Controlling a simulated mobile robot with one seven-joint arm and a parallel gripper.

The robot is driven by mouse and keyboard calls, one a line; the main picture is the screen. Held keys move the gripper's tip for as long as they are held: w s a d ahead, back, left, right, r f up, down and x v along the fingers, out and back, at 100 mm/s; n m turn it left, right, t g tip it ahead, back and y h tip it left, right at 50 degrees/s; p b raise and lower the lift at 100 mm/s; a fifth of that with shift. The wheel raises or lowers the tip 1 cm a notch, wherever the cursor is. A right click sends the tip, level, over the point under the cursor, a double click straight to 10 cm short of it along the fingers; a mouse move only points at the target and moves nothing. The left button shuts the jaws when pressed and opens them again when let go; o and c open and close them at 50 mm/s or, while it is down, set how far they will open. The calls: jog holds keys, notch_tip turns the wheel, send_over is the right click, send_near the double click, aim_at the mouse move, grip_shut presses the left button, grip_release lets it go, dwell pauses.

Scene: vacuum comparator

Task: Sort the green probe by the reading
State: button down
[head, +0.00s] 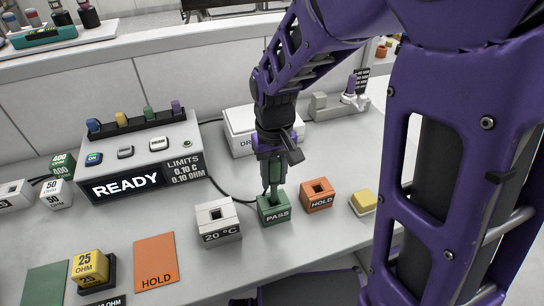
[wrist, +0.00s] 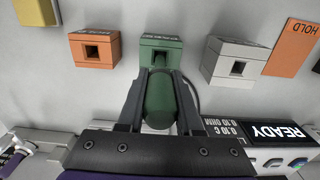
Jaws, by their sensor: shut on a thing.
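My gripper (head: 272,157) is shut on the green probe (head: 276,181), held upright at the green PASS block (head: 274,213). In the wrist view the probe (wrist: 159,108) sits between both fingers, just in front of the PASS block's hole (wrist: 161,52). I cannot tell how far its tip is in the hole. The orange HOLD block (head: 318,196) with an empty square hole stands to the right. The white 20 °C block (head: 217,222) with an empty hole stands to the left. The comparator (head: 140,160) shows READY, with printed limits 0.10 C and 0.10 OHM.
An orange HOLD mat (head: 156,262) and a green mat (head: 46,284) lie at the front left. A yellow 25 OHM block (head: 90,268) stands on a black base there. A yellow-topped block (head: 363,202) is at the right. A white box (head: 245,135) stands behind my gripper.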

aim_at(274, 201)
jog(key=shift+f+b, duration=0.6)
jog(key=shift+f, duration=0.45)
jog(key=shift+f+b, duration=0.45)
jog(key=shift+f, duration=0.2)
jog(key=shift+f, duration=0.15)
dwell(0.7)
jog(key=shift+f+b, duration=0.85)
jog(key=shift+f, duration=0.15)
jog(key=shift+r, duration=0.1)
jog(key=c, duration=0.5)
grip_release()
